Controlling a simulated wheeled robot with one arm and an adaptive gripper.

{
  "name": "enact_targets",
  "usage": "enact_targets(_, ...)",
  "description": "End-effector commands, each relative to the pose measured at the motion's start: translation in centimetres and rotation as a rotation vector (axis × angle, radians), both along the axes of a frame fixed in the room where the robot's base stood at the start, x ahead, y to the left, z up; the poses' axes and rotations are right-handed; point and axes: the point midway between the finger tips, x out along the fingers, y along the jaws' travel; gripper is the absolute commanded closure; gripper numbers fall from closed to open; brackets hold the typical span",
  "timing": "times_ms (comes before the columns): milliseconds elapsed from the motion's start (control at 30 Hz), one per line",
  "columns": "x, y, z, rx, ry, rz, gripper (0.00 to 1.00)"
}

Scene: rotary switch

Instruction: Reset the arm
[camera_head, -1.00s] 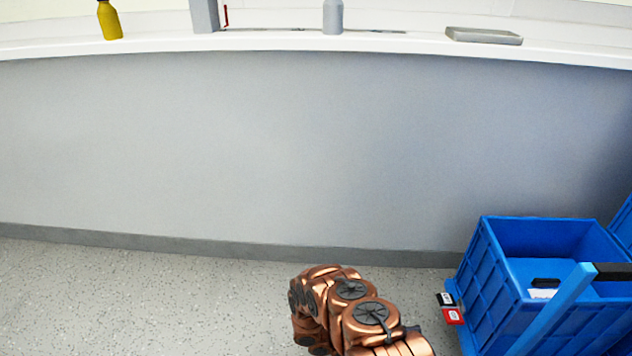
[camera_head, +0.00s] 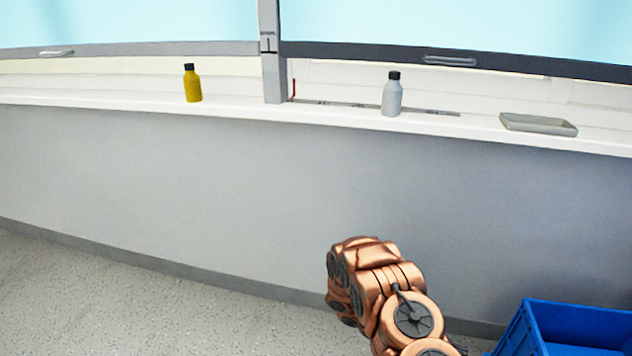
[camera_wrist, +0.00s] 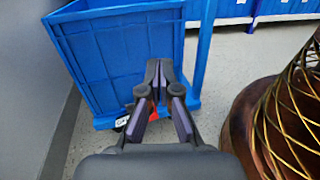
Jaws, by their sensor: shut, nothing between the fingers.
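My copper-coloured arm (camera_head: 385,290) shows at the lower middle of the head view, bent in front of the grey wall. Its gripper end cannot be made out there. In the wrist view my gripper (camera_wrist: 158,68) is shut and empty, its dark fingertips together. It points toward a blue crate (camera_wrist: 100,55) and the floor. No rotary switch can be made out in either view.
The blue crate also shows at the lower right of the head view (camera_head: 515,335). A white ledge (camera_head: 130,101) holds a yellow bottle (camera_head: 193,86), a grey bottle (camera_head: 392,96) and a grey tray (camera_head: 538,125). Floor (camera_head: 60,285) is clear at the left.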

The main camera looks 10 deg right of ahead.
Motion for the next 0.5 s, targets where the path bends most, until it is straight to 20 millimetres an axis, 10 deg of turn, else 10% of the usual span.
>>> enact_targets(500,-1.8,3.4,16.7,0.064,-0.274,-0.164,1.00)
